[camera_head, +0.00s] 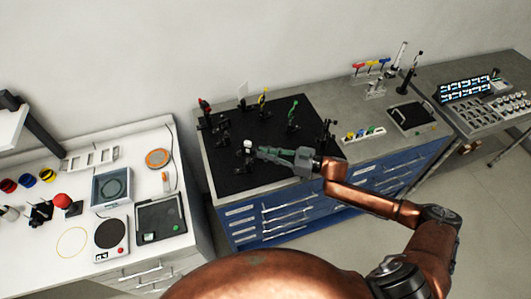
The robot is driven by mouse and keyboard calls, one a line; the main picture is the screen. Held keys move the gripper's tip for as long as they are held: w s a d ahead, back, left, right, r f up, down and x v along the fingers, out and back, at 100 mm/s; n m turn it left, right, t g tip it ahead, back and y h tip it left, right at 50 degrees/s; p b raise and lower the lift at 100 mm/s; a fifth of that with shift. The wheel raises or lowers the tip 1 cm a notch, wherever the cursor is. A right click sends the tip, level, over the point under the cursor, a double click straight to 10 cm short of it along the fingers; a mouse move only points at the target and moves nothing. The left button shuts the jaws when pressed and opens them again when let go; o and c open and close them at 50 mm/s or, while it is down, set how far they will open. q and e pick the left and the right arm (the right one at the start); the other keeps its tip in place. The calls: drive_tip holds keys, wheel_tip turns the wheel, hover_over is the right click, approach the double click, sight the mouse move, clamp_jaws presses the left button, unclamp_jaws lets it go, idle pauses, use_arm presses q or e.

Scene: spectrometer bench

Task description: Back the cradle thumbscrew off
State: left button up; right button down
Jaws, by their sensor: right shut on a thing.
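My right gripper (257,150) reaches in from the right over the black breadboard (225,181) on the blue-drawered bench. Its fingertips are at a small white-topped part (248,145) on a dark mount, near the middle of the board's left half. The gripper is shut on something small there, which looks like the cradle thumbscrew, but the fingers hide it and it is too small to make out. My left gripper is not in view.
Several posts with red, yellow and green parts (292,112) stand on the breadboard around my arm. A white bench (60,270) with instruments is at left. A tray (412,117) and a rack (367,68) of coloured-handled tools are at right.

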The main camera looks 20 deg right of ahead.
drive_tip(key=shift+f+n+b, duration=0.1)
drive_tip(key=shift+n+b, duration=7)
drive_tip(key=shift+n, duration=6.9)
drive_tip(key=c, duration=2)
unclamp_jaws()
drive_tip(key=shift+o, duration=0.2)
